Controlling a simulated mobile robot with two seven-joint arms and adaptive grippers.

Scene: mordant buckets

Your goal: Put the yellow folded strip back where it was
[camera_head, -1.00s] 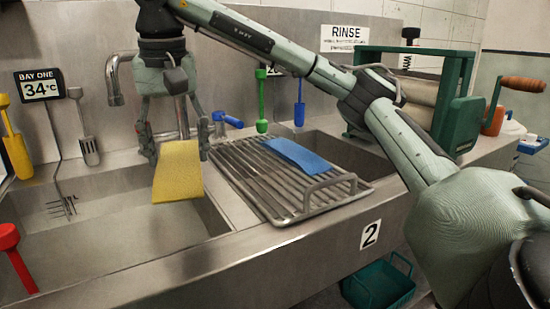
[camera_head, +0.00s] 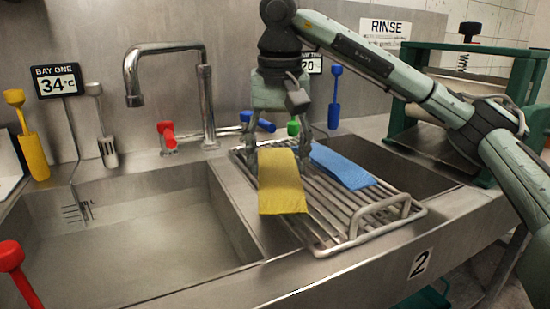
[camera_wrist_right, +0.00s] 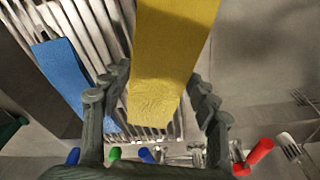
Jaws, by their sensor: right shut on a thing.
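The yellow folded strip (camera_head: 282,185) is held by my right gripper (camera_head: 279,155), with the fingers on either side of its far end. It hangs over the left part of the metal rack (camera_head: 345,245), beside the blue folded strip (camera_head: 341,166). Whether its lower side touches the bars is hard to tell. In the right wrist view the yellow strip (camera_wrist_right: 172,55) lies between the fingers (camera_wrist_right: 158,92), and the blue strip (camera_wrist_right: 68,75) lies on the rack bars to the left. My left gripper is not in view.
The empty-looking sink basin (camera_head: 150,240) is left of the rack, with a curved faucet (camera_head: 165,50) behind it. A red tap handle (camera_head: 167,133) and a blue one (camera_head: 258,122) stand at the back. A green wringer (camera_head: 520,75) stands right.

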